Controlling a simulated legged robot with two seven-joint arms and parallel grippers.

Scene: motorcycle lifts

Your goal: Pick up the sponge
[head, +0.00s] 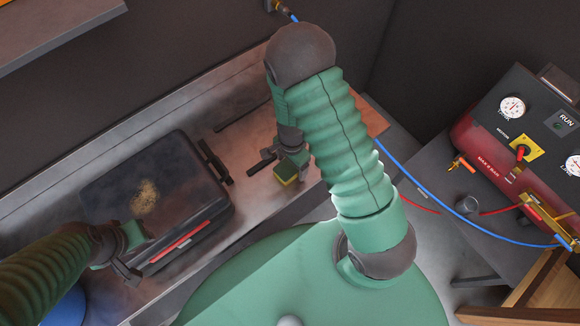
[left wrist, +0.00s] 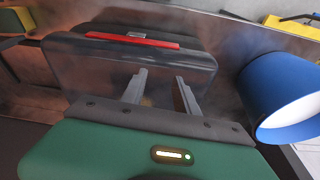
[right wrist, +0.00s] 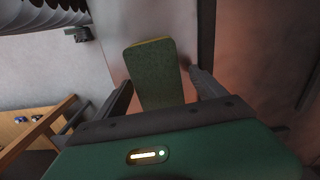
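The sponge (head: 287,173), green with a yellow side, is at the right end of the workbench in the head view. In the right wrist view the sponge (right wrist: 156,72) shows its dark green face, with a thin yellow edge at the top. My right gripper (right wrist: 160,84) is open, its fingers apart on either side of the sponge's near part; contact is not clear. In the head view my right gripper (head: 277,167) is beside the sponge, partly hidden by my arm. My left gripper (left wrist: 160,88) is open and empty, in front of the dark toolbox (head: 185,180).
The workbench (head: 245,205) has bare surface between the toolbox and the sponge. A blue cylindrical object (left wrist: 270,95) stands right of my left gripper in its wrist view. A red compressor (head: 480,150) with blue and red hoses is at the right. A shelf (head: 50,25) hangs upper left.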

